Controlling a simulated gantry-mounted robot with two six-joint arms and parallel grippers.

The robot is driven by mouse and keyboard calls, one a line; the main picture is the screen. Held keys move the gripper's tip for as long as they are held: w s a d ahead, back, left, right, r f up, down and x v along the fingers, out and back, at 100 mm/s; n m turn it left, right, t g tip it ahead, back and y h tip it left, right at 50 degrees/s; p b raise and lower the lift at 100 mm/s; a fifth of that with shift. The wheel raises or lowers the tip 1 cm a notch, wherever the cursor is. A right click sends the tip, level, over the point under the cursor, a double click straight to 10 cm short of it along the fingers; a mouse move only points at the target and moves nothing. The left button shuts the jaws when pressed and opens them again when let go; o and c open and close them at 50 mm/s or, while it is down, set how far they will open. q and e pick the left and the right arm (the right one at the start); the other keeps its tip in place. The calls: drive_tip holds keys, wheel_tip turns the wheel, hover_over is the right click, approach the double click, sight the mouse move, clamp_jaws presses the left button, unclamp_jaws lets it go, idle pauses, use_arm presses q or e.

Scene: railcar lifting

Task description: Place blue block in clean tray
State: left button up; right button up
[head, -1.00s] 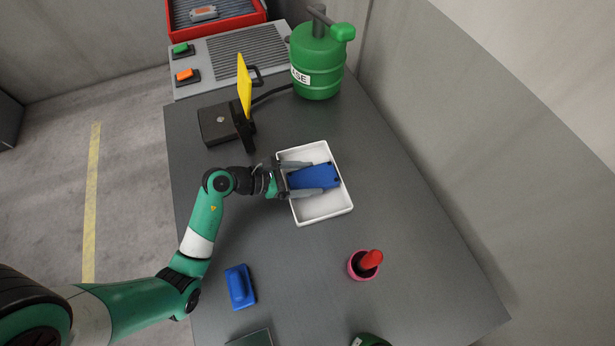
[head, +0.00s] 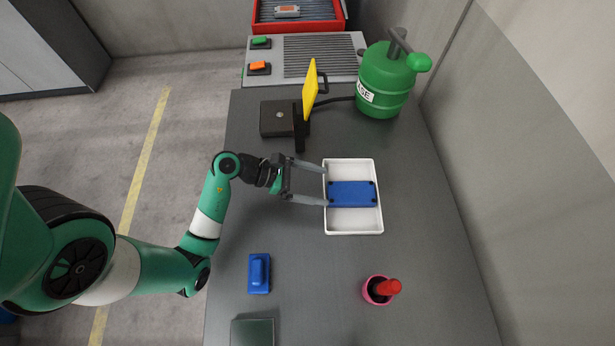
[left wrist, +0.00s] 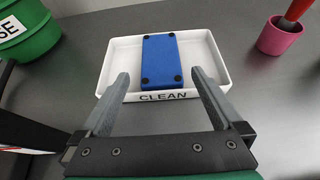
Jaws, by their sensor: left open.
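The blue block (head: 351,194) is a flat rectangle with dark round spots near its corners. It lies inside the white tray (head: 352,226), across its middle. In the left wrist view the blue block (left wrist: 161,62) lies in the tray, whose near wall (left wrist: 140,98) reads CLEAN. My left gripper (head: 324,184) is open and empty, its fingertips at the tray's left edge, apart from the block. In the left wrist view the two fingers (left wrist: 160,82) stand wide apart with nothing between them. My right gripper is not in view.
A blue handled object (head: 259,273) and a dark green box (head: 252,333) are at the table's front left. A pink cup (head: 377,291) with a red-handled tool is front right. A yellow plate (head: 310,89) on a black device and a green canister (head: 384,82) stand behind.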

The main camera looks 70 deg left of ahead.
use_arm(q)
drive_tip(key=shift+v, duration=1.6)
drive_tip(key=shift+w, duration=0.1)
